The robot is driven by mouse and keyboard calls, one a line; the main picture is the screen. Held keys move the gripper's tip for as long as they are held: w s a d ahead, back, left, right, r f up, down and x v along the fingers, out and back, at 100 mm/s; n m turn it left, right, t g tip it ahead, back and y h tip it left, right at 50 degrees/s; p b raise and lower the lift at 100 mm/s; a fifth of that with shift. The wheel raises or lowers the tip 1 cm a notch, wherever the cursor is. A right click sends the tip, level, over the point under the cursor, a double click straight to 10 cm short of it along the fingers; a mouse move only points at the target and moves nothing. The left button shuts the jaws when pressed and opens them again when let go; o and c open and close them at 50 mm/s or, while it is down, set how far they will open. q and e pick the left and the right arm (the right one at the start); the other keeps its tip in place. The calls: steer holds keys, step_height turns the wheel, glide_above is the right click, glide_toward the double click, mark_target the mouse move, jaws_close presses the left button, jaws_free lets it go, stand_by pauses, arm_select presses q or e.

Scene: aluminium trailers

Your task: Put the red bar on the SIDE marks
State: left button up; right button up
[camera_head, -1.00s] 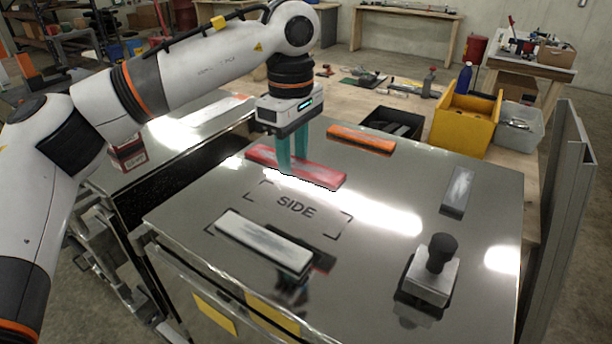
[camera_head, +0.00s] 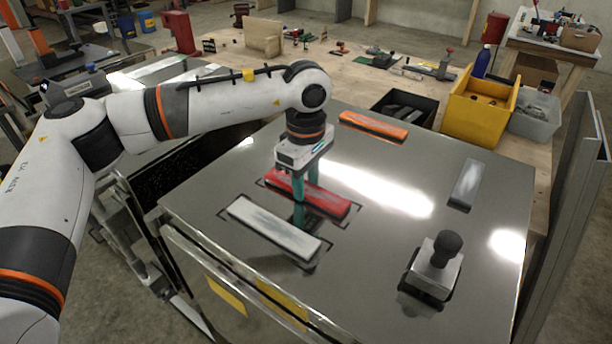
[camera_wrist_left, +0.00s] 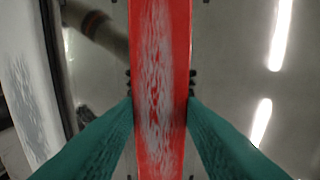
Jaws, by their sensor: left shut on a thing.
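The red bar (camera_head: 330,204) has a worn pale streak along its top. It also fills the middle of the left wrist view (camera_wrist_left: 160,50). My left gripper (camera_head: 306,192) is shut on it near its middle, with a teal finger on each long side. The bar lies over the SIDE marks (camera_head: 262,182) on the shiny metal top, roughly lined up with the corner lines. The word SIDE is hidden. I cannot tell whether the bar touches the surface or hangs just above it. My right gripper is not in view.
A white-grey bar (camera_head: 272,228) lies close beside the red one, on the near side. An orange bar (camera_head: 373,126), a grey bar (camera_head: 466,184) and a black-knobbed block (camera_head: 436,268) stand apart on the top (camera_head: 390,235). A yellow bin (camera_head: 480,112) is behind.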

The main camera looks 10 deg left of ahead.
mark_target(306, 188)
arm_select(q)
steer(key=shift+f, duration=0.25)
steer(key=o, duration=1)
steer(key=shift+r, duration=0.1)
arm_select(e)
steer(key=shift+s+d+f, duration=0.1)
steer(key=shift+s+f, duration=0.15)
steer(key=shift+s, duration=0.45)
arm_select(q)
steer(key=shift+r, duration=0.45)
step_height(306, 188, up, 12)
steer(key=b, duration=0.3)
steer(key=shift+f+b, duration=0.25)
steer(key=shift+b, duration=0.1)
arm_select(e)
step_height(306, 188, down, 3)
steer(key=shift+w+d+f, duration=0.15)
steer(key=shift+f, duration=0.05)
